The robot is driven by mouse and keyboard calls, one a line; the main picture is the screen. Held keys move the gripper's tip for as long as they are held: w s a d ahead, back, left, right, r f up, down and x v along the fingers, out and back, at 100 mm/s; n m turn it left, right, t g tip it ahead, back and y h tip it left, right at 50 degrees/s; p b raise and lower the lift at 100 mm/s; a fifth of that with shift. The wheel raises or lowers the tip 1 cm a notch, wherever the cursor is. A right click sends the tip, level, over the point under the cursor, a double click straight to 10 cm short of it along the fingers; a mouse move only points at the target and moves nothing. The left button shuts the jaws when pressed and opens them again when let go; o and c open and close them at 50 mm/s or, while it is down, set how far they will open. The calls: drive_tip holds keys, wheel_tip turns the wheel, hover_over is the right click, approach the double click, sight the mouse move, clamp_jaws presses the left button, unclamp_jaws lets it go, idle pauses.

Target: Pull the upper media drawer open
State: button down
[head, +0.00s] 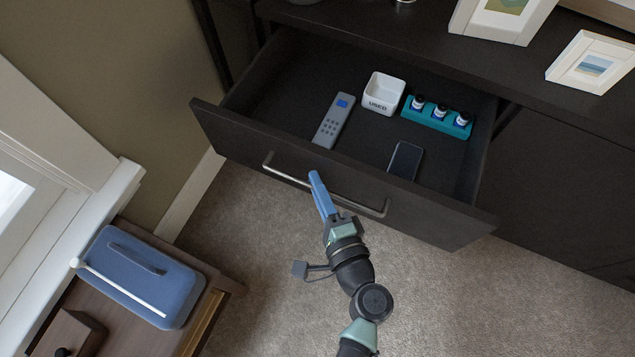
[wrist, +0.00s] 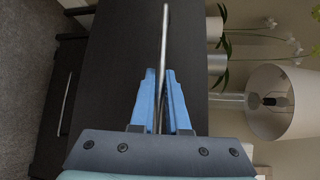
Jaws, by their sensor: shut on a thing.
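The upper media drawer (head: 240,136) is dark and stands pulled out from the cabinet, its inside showing in the head view. A silver bar handle (head: 375,211) runs along its front. My gripper (head: 316,180) is at the middle of the handle, its blue fingers over the bar. In the wrist view the blue fingers of my gripper (wrist: 162,80) are shut on the handle (wrist: 164,40), one on each side. The drawer front (wrist: 120,60) fills the middle of that view.
In the drawer lie a grey remote (head: 332,121), a white box (head: 383,94), a teal holder (head: 436,120) with small bottles and a dark phone (head: 405,160). Picture frames stand on the cabinet top. A side table with a blue box (head: 140,277) is at lower left. Carpet (head: 450,300) is clear at right.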

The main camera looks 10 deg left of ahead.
drive_tip(key=c, duration=1.2)
unclamp_jaws()
drive_tip(key=shift+d, duration=0.1)
drive_tip(key=p+v, duration=0.1)
drive_tip(key=v, duration=1.2)
drive_tip(key=shift+p, duration=0.35)
